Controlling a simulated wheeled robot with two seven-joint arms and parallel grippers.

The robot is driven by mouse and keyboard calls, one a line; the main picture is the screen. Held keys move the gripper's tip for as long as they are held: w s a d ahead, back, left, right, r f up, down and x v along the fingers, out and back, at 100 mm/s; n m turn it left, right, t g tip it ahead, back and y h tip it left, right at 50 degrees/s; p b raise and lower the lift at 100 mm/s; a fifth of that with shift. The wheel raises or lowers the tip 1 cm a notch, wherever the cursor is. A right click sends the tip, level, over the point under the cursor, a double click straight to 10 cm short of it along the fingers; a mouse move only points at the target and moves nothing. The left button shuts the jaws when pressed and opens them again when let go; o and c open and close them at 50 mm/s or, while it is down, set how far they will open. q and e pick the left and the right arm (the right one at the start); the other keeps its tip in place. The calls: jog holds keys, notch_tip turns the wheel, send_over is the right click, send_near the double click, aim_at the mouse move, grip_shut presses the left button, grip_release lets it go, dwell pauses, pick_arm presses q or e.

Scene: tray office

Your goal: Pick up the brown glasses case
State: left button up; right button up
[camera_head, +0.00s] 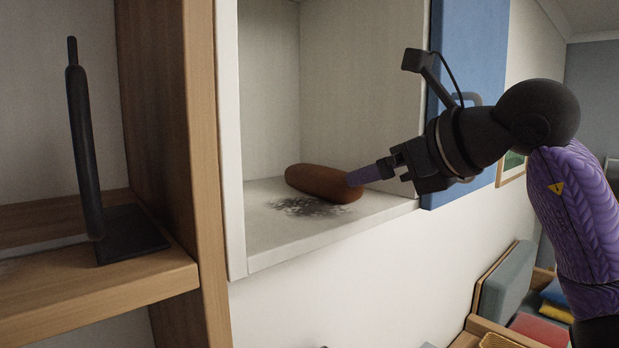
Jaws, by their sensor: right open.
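The brown glasses case (315,182) lies on the floor of an open white wall cabinet (375,211), near its front edge. It is long and rounded and lies on its side. My right gripper (358,179) reaches in from the right, with its purple finger at the right end of the case. The finger overlaps the case in the picture; I cannot tell whether they touch. The gripper is open and holds nothing. The second finger is hard to make out. My left gripper is not in view.
A blue cabinet door (466,95) stands open on the right, behind my right arm. A wooden shelf (100,280) with a black stand (130,236) is at the left. A dark smudge (305,207) marks the cabinet floor. A grey-backed wooden seat (503,285) is at lower right.

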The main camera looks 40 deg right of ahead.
aim_at(321, 181)
jog(key=x, duration=0.2)
jog(key=p+x, duration=0.1)
jog(key=x, duration=0.4)
jog(key=shift+d+f, duration=0.25)
jog(key=shift+f, duration=0.1)
jog(key=shift+c, duration=0.3)
jog(key=c, duration=1)
